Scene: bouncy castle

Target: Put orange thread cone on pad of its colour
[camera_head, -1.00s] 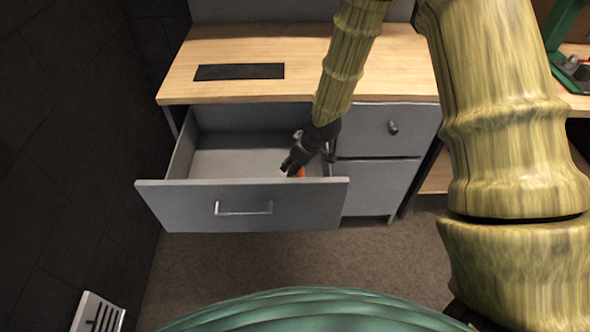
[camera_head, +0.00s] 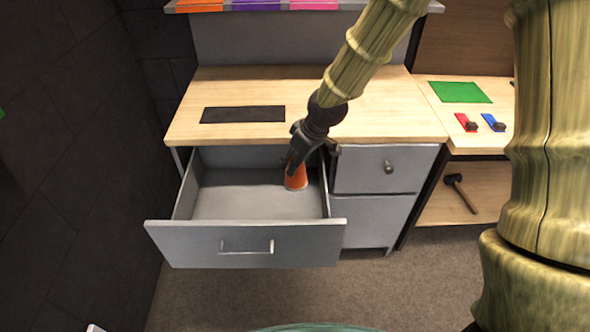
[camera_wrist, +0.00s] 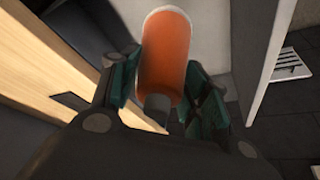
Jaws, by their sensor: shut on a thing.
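The orange thread cone (camera_head: 297,177) is in the open drawer (camera_head: 235,200), near its back right corner, with its wide end down. I cannot tell whether it touches the drawer floor. My gripper (camera_head: 291,163) is shut on the cone's upper part from above. In the wrist view the cone (camera_wrist: 166,58) sits between the two fingers (camera_wrist: 168,95). Orange (camera_head: 200,5), purple (camera_head: 256,5) and pink (camera_head: 314,4) pads lie on a shelf at the top of the head view.
The wooden desktop (camera_head: 380,115) overhangs the drawer's back and carries a dark mat (camera_head: 243,114). A closed drawer (camera_head: 370,168) stands to the right. A side table holds a green pad (camera_head: 460,92) and red and blue items; a hammer (camera_head: 461,193) lies below.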

